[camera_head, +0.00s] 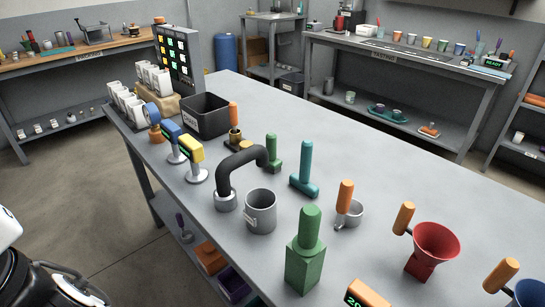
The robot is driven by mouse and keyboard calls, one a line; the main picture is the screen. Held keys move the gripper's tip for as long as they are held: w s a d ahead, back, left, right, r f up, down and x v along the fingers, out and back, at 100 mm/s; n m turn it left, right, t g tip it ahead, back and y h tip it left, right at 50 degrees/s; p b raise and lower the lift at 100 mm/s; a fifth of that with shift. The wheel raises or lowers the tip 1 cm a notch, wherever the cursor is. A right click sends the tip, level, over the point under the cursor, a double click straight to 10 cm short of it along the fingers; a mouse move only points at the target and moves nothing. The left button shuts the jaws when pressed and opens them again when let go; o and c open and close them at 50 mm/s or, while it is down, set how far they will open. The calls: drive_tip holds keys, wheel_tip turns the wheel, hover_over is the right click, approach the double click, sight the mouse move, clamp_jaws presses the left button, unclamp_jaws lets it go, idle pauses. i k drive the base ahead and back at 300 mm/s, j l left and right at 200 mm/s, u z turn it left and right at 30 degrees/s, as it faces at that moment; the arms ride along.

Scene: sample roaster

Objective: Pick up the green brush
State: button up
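Two green upright-handled tools stand on the grey bench. The nearer, larger one (305,250) has a rounded handle on a tall square block, at the front middle. The smaller, darker green one (272,153) stands farther back, beside the black bent pipe. A teal tool (305,170) with an upright handle and a wide bar base stands to its right. I cannot tell for sure which of these is the green brush. White and black parts of my own arm show at the lower left, off the bench. No gripper fingertips can be made out.
A grey metal cup (261,212) and the black bent pipe (226,178) stand left of the larger green tool. An orange-handled metal ring tool (345,204) and a red funnel (436,246) stand to its right. The far right of the bench (400,160) is clear.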

sight(275, 165)
drive_tip(key=i+j, duration=0.1)
drive_tip(key=j, duration=1.35)
drive_tip(key=j+z, duration=0.45)
drive_tip(key=j, duration=0.35)
drive_tip(key=z, duration=0.75)
drive_tip(key=i, duration=1.05)
